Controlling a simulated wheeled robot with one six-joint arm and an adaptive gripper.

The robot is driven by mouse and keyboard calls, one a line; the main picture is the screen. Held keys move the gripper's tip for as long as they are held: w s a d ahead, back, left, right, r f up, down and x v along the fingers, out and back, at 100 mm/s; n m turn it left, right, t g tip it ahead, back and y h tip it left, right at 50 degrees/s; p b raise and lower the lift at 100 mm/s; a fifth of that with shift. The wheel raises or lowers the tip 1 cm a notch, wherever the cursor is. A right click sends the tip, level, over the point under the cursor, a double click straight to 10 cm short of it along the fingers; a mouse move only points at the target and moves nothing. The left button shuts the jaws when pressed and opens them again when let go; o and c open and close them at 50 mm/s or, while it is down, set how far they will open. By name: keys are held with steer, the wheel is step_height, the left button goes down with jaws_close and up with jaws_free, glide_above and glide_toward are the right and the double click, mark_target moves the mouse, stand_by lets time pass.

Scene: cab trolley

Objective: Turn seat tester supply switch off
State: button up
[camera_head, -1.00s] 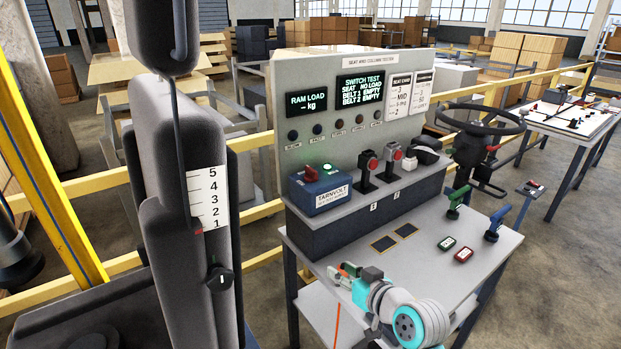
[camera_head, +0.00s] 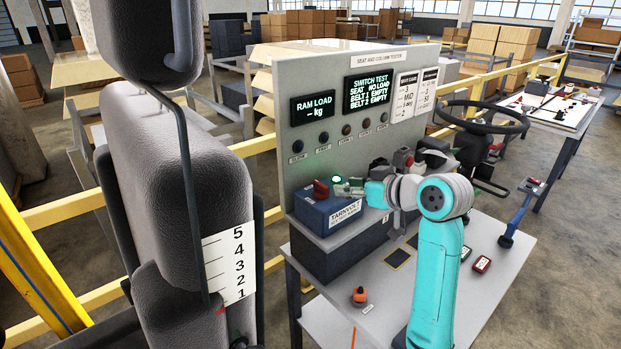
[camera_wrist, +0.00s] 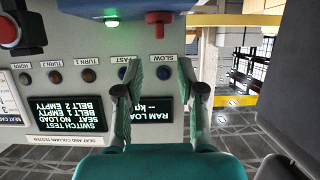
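The seat tester supply box is the blue box labelled TARNVOLT (camera_head: 322,212) at the left end of the tester's raised ledge. A red rotary switch handle (camera_head: 319,188) is on its top, beside a lit green lamp (camera_head: 323,184). In the wrist view, which is upside down, the red handle (camera_wrist: 158,18) and green lamp (camera_wrist: 112,22) are at the top edge. My gripper (camera_head: 347,186) is beside the box top, just right of the lamp. In the wrist view my gripper (camera_wrist: 160,66) has its two fingers apart, with the handle beyond the gap and nothing between them.
The panel's display (camera_head: 369,93) reads SWITCH TEST, seat no load, belts empty. A steering wheel (camera_head: 470,118) and levers stand right of my arm. A small orange-topped control (camera_head: 359,296) is on the front left of the table. The grey seat (camera_head: 180,165) stands close on the left.

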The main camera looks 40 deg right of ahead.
mark_target(322, 184)
steer(key=x, duration=1)
steer(key=shift+w+f, duration=0.2)
steer(key=shift+w, duration=0.15)
steer(key=shift+c, duration=0.2)
jaws_close()
